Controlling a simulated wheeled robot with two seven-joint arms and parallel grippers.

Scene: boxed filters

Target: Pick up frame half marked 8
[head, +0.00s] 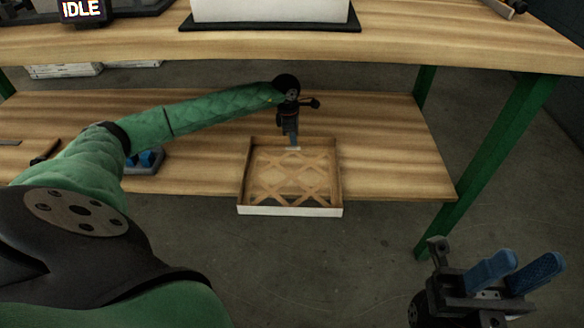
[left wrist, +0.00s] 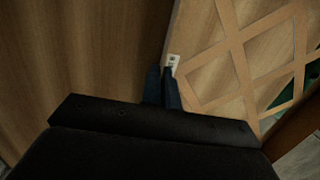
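A shallow square frame half (head: 290,211) with cardboard-brown walls, a crossed lattice and a white front side is at the lower shelf's front edge, its near part overhanging. I cannot read an 8 on it. My left gripper (head: 294,143) points down at its far wall. In the left wrist view, the two dark fingers (left wrist: 162,78) are close together, one on each side of the frame half's wall (left wrist: 173,40), beside a small white label (left wrist: 173,61); they look shut on it. My right gripper (head: 515,268) is open and empty at the lower right, away from the shelf.
The lower wooden shelf (head: 385,150) is mostly clear right of the frame half. A dark holder with blue parts (head: 148,160) sits on it at left. A green table leg (head: 490,160) stands at right.

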